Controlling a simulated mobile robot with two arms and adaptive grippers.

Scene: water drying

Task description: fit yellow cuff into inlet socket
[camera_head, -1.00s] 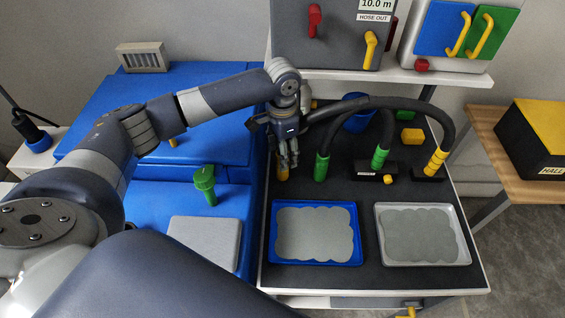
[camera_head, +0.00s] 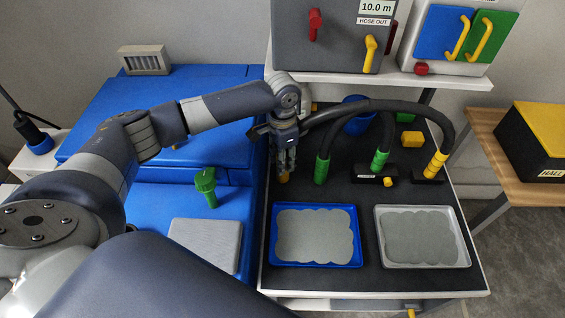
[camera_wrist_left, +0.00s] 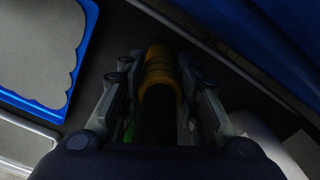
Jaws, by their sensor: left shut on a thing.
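My left gripper (camera_head: 285,172) is shut on the yellow cuff (camera_head: 284,177), a hose end hanging over the left edge of the dark worktop. In the left wrist view the cuff (camera_wrist_left: 160,74) sits between both fingers, with the dark hose behind it. The fingers hide much of it in the head view. Another yellow-banded hose end (camera_head: 436,164) stands at a black block (camera_head: 426,177) on the right. I cannot tell which fitting is the inlet socket. My right gripper is not in view.
Green-banded hose ends (camera_head: 321,170) and (camera_head: 380,160) stand right of the gripper. A blue tray (camera_head: 357,250) and a pale tray (camera_head: 467,250) lie in front. A green-handled piece (camera_head: 205,184) stands to the left. A blue bucket (camera_head: 357,120) is behind.

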